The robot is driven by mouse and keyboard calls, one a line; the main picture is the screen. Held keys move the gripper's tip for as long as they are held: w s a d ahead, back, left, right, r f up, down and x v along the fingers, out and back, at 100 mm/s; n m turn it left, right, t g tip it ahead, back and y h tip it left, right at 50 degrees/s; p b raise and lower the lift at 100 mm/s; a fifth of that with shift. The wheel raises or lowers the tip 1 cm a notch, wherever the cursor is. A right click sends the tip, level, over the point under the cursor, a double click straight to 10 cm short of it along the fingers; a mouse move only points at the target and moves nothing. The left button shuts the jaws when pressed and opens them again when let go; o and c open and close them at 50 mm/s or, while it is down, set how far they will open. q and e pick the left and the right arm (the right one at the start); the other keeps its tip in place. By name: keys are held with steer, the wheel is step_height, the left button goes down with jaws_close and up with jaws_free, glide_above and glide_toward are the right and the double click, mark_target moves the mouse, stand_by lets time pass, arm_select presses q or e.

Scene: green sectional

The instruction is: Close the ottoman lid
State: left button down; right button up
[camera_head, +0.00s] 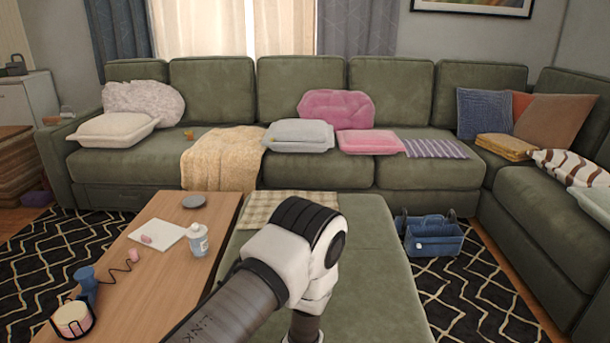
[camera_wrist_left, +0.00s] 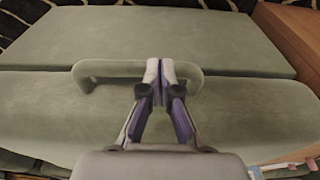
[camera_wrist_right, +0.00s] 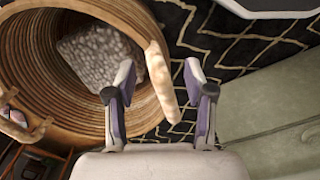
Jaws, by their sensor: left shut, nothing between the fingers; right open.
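The long green ottoman (camera_head: 375,240) stands in the middle of the head view, beside the coffee table. In the left wrist view its green surface (camera_wrist_left: 140,45) is split by a seam, with a U-shaped green handle (camera_wrist_left: 100,68) near it. How far the lid stands open I cannot tell. My left gripper (camera_wrist_left: 161,80) is shut and empty, its fingers overlapping the handle in the picture; contact is unclear. In the head view my arm hides it.
A coffee table (camera_head: 150,275) with a bottle (camera_head: 198,241) is at the left. A blue caddy (camera_head: 432,238) sits on the rug right of the ottoman. The sectional (camera_head: 410,95) spans the back. A woven basket (camera_wrist_right: 35,65) lies near my right gripper.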

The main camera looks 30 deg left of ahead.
arm_select(q)
step_height(320, 180, down, 2)
steer(key=shift+w+f+b, duration=0.1)
steer(key=shift+b, duration=0.3)
arm_select(e)
steer(key=shift+f, duration=0.7)
arm_select(q)
steer(key=shift+w, duration=0.15)
